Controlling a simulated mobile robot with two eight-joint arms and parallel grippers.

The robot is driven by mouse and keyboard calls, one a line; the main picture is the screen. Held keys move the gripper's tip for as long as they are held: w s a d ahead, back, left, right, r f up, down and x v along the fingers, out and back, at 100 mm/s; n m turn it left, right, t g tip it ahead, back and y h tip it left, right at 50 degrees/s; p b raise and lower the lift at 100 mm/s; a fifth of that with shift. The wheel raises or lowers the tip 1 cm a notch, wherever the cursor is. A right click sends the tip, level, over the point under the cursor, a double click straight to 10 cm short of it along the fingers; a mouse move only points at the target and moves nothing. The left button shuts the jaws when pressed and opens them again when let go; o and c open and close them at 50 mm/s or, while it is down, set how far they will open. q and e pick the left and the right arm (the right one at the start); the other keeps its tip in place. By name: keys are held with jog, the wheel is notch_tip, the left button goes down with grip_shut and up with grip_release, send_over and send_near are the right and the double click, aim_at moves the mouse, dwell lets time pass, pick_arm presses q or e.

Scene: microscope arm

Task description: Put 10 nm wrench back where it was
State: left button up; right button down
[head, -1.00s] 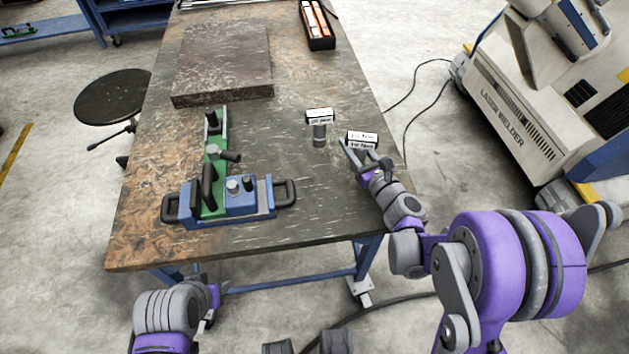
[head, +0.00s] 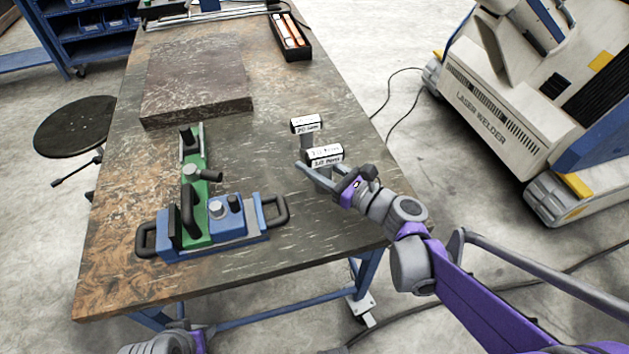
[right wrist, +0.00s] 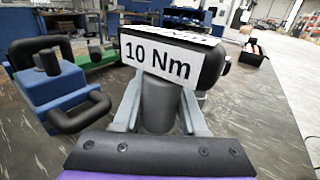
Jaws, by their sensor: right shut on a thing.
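The 10 Nm wrench (head: 325,155) has a black block head with a white label and a grey cylindrical body. My right gripper (head: 320,178) is shut on its grey body, just below the head. In the right wrist view, the label reads "10 Nm" (right wrist: 158,61) and the body (right wrist: 158,105) stands between the two fingers, roughly upright. I cannot tell whether its bottom touches the table. A similar wrench labelled 20 Nm (head: 306,125) stands upright just behind it. Only a piece of my left arm shows at the bottom left; its gripper is out of view.
The worktable (head: 110,255) carries a blue and green fixture with black handles (head: 215,215), a stone slab (head: 195,75) and a black box with orange-and-white items (head: 290,38). A laser welder (head: 490,110) stands right of the table. Bare tabletop lies between fixture and wrenches.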

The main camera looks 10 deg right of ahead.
jog(key=shift+f+b, duration=0.65)
jog(key=shift+f, duration=1.4)
jog(key=shift+f, duration=0.25)
jog(key=shift+c, duration=2.3)
grip_release()
jog(key=shift+r, duration=0.2)
